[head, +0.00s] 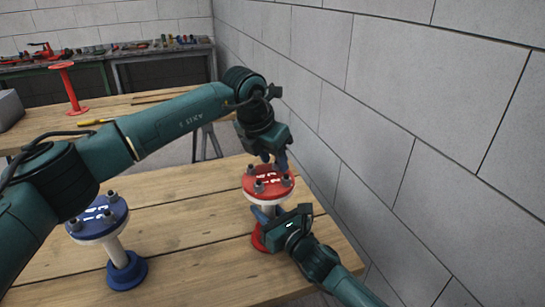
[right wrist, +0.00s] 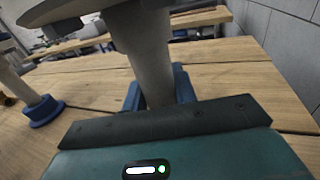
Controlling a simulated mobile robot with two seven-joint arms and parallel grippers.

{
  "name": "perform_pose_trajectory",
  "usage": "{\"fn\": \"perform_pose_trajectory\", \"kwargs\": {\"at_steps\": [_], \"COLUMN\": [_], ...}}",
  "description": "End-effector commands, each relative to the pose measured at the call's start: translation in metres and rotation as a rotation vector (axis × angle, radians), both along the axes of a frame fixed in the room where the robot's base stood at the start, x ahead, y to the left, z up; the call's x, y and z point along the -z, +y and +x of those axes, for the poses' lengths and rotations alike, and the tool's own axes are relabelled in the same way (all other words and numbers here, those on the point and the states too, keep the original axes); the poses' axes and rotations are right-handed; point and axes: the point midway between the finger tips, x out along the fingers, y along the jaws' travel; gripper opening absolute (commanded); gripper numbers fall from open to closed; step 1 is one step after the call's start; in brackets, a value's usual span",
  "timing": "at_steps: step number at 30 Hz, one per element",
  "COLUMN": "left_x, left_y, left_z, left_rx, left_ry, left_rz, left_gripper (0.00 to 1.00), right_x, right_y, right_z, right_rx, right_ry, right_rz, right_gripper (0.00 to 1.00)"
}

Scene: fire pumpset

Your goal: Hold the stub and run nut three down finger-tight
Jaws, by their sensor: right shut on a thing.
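The red-flanged stub (head: 268,210) stands upright near the table's right end. Its red top flange (head: 249,183) carries several dark nuts and white numerals too small to read surely. My right gripper (head: 266,213) is shut on the stub's pale pipe below the flange. In the right wrist view the pipe (right wrist: 150,60) rises between the blue fingers (right wrist: 158,92). My left gripper (head: 275,160) points down over the far side of the red flange, with its fingertips at or just above a nut. Those fingers overlap the nut, so I cannot tell their grip.
A blue-flanged stub (head: 114,248) stands at the left of the wooden table (head: 185,265). A grey block wall (head: 400,120) runs close along the right. Behind are another wooden table with a red stand (head: 70,88) and a bench of small parts (head: 150,45).

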Motion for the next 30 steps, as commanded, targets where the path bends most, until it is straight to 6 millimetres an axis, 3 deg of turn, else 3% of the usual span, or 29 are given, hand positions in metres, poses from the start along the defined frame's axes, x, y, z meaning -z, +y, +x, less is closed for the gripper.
{"fn": "perform_pose_trajectory", "kwargs": {"at_steps": [6,21,30], "left_x": [0.0003,-0.0003,-0.0004], "left_y": [-0.0001,0.0,0.0004], "left_z": [0.0001,0.0,0.0004], "left_rx": [0.0,0.0,0.023], "left_ry": [0.0,0.0,0.0], "left_rz": [0.0,0.0,0.001], "left_gripper": [0.39,0.0,0.0], "right_x": [0.0009,0.0008,0.0007], "right_y": [0.0,-0.0001,-0.0001], "right_z": [-0.0002,-0.0001,0.0], "right_rx": [0.0,0.0,0.001], "right_ry": [0.002,0.002,0.002], "right_rz": [-0.001,-0.001,-0.001], "right_gripper": [0.0,0.0,0.0]}}
